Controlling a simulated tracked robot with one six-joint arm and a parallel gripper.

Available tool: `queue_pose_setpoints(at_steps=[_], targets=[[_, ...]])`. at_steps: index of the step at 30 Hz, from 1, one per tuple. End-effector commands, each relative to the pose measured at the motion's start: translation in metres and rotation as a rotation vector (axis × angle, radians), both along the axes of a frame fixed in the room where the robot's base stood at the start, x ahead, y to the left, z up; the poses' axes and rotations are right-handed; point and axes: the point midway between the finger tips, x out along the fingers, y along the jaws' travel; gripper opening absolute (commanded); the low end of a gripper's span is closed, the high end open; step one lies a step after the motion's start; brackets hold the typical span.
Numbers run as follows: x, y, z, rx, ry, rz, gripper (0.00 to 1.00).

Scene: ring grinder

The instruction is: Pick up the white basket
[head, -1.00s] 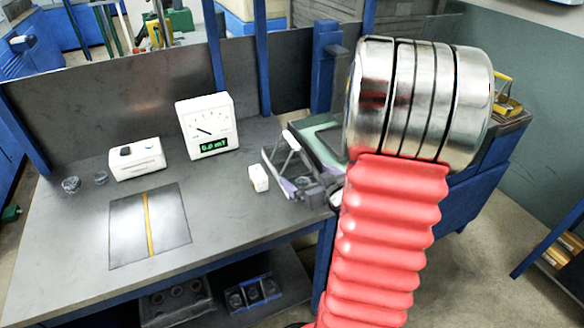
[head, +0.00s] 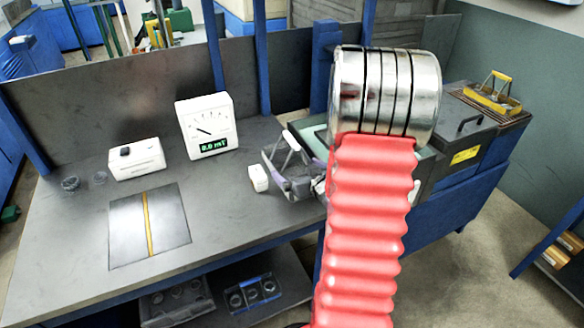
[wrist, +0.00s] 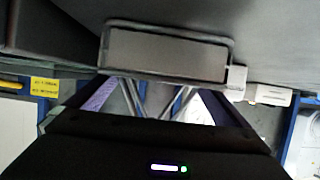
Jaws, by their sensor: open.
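The white basket (head: 291,142) stands on the grey bench beside a small white block. Its pale handle is raised above a dark, low tray. In the wrist view the basket's tray (wrist: 165,54) fills the upper middle, with thin handle struts running down from it. My gripper (wrist: 170,98) is open in the wrist view, one finger on each side of the struts. No firm contact shows. The struts' lower ends are hidden behind the dark gripper body. In the head view my red ribbed arm covers the area just right of the basket and hides most of the gripper.
The white block (head: 258,178) sits close left of the basket. A white dial meter (head: 205,127) and a white box (head: 137,158) stand farther left. A yellow-handled basket (head: 492,96) rests on the machine at right.

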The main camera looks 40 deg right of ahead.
Motion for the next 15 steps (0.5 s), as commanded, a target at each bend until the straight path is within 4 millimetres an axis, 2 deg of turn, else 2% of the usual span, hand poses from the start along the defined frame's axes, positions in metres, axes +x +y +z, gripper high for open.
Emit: queue_pose_setpoints(at_steps=[15], targets=[[0.044,-0.013,-0.018,0.000,0.001,0.002,1.00]])
